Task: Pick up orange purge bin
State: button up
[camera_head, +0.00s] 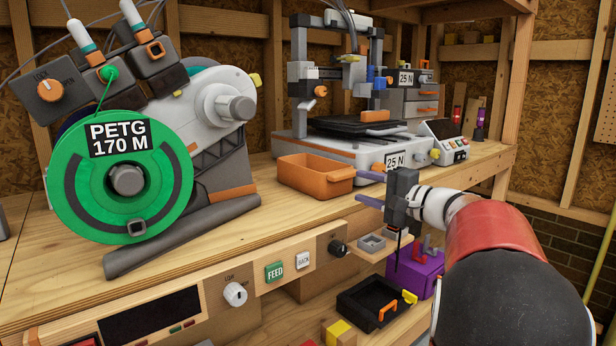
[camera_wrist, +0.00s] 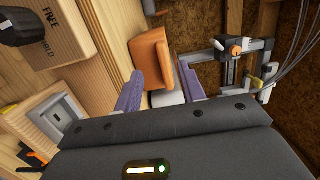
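The orange purge bin (camera_head: 312,180) is an open-topped box with a small handle tab on its right side. It stands upright on the wooden bench, in front of the printer. My gripper (camera_head: 363,187) is just right of the bin, with its two purple fingers spread and pointing left toward it. In the wrist view, the bin (camera_wrist: 152,58) shows ahead of and between the open fingers (camera_wrist: 160,68). Nothing is held. Whether a finger touches the bin cannot be told.
The printer (camera_head: 345,150) stands close behind the bin. A large green PETG spool (camera_head: 75,190) and its grey machine fill the bench at left. A small grey tray (camera_head: 372,243) sits at the bench front below my gripper. A black tray (camera_head: 360,305) and purple box (camera_head: 408,275) lie lower down.

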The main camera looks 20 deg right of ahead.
aim_at(342, 178)
jog(key=x, duration=0.2)
jog(key=p+x, duration=0.1)
jog(key=x, duration=0.3)
jog(key=shift+w+r+p, duration=0.25)
jog(key=shift+w+p, duration=0.05)
jog(key=shift+w, duration=0.15)
grip_shut()
